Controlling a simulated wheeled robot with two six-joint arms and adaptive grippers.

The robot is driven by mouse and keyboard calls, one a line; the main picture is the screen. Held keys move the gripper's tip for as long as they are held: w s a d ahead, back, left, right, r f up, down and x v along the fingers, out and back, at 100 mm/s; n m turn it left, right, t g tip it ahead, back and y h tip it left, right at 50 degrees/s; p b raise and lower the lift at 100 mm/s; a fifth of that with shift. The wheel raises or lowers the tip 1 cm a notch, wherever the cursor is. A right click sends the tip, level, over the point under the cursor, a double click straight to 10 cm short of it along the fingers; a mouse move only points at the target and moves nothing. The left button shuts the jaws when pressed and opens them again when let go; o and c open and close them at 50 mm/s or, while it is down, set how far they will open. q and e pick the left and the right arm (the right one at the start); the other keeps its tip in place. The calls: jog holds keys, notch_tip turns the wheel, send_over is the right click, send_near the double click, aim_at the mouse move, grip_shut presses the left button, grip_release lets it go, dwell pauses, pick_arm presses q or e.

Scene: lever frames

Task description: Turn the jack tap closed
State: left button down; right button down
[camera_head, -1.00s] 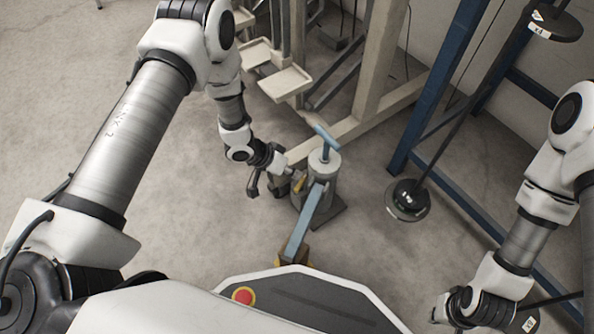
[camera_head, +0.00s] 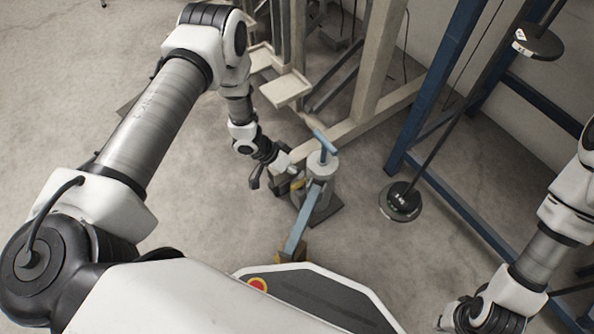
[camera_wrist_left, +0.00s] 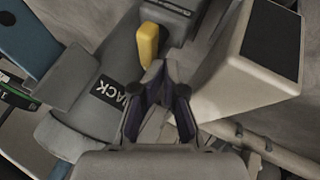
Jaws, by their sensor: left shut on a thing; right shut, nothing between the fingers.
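The jack (camera_head: 318,190) stands on the floor, grey, with a light-blue T-handle (camera_head: 325,141) on top and a blue lever (camera_head: 300,225) running towards my base. In the left wrist view, its grey body (camera_wrist_left: 90,100) carries a black "JACK" label. The small yellow tap (camera_wrist_left: 148,45) sticks out beside the body; it also shows in the head view (camera_head: 297,185). My left gripper (camera_wrist_left: 162,72) has its dark fingers shut on the tap's near end. In the head view the left gripper (camera_head: 288,174) reaches the jack's left side. My right arm's wrist shows at the bottom right; its gripper is out of frame.
A beige frame (camera_head: 368,95) with small trays (camera_head: 286,88) stands behind the jack. A blue rack (camera_head: 432,90) and a bar with black weights (camera_head: 401,201) stand to the right. The floor left of the jack is clear.

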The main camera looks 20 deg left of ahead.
pick_arm(q)
jog(key=shift+s+d, duration=0.1)
dwell(0.4)
jog(key=shift+s+p, duration=0.45)
jog(key=shift+s, duration=0.4)
jog(key=w+v, duration=0.1)
jog(key=v, duration=1.1)
jog(key=w+d+f+n+t+b, duration=0.1)
jog(key=d+f+b, duration=0.4)
jog(key=f, duration=0.5)
jog(key=shift+w+n+t+y+b, duration=0.3)
jog(key=shift+w+n+y+b, duration=0.1)
jog(key=shift+w+n+b, duration=0.5)
